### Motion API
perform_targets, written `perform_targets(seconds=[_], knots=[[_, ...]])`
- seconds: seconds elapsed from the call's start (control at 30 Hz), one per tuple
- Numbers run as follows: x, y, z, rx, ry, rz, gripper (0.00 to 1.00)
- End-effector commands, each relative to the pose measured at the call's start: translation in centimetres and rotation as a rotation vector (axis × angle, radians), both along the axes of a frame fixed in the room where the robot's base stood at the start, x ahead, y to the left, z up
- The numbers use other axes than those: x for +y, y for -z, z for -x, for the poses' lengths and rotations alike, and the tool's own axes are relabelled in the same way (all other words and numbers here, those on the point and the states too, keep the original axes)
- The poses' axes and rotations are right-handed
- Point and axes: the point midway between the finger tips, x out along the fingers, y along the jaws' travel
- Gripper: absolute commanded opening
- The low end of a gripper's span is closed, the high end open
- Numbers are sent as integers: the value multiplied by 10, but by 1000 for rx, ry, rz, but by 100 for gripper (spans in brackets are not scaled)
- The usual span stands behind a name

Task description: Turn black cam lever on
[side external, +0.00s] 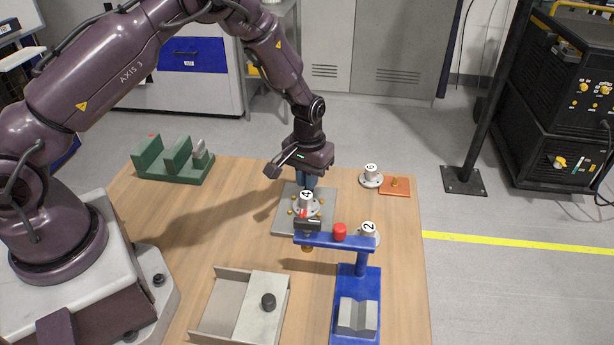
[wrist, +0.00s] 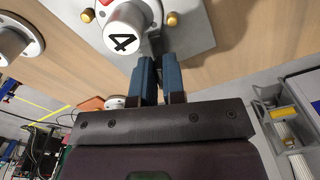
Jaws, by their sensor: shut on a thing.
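A grey plate (side external: 287,221) on the wooden table carries a white-topped hub marked 4 (side external: 306,197), also seen in the wrist view (wrist: 123,40). My gripper (side external: 304,180) points down at the far side of this hub. In the wrist view its two blue fingers (wrist: 160,80) are close together, shut on a narrow dark part beside the hub, which appears to be the black cam lever (wrist: 156,45). Most of the lever is hidden by the fingers and hub, so its angle cannot be told.
Hubs marked 6 (side external: 371,175) and 2 (side external: 369,229) stand to the right. A green fixture (side external: 176,160) is at back left, a grey tray (side external: 222,302) at front.

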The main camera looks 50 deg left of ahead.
Motion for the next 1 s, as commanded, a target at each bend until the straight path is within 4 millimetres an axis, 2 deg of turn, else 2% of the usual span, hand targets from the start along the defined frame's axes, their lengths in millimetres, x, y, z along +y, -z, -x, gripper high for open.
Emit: perform_targets(seconds=[0.43,1.0], knots=[[-3,0,-1,1,-298,1,0],[-3,0,-2,3,-380,1,0]])
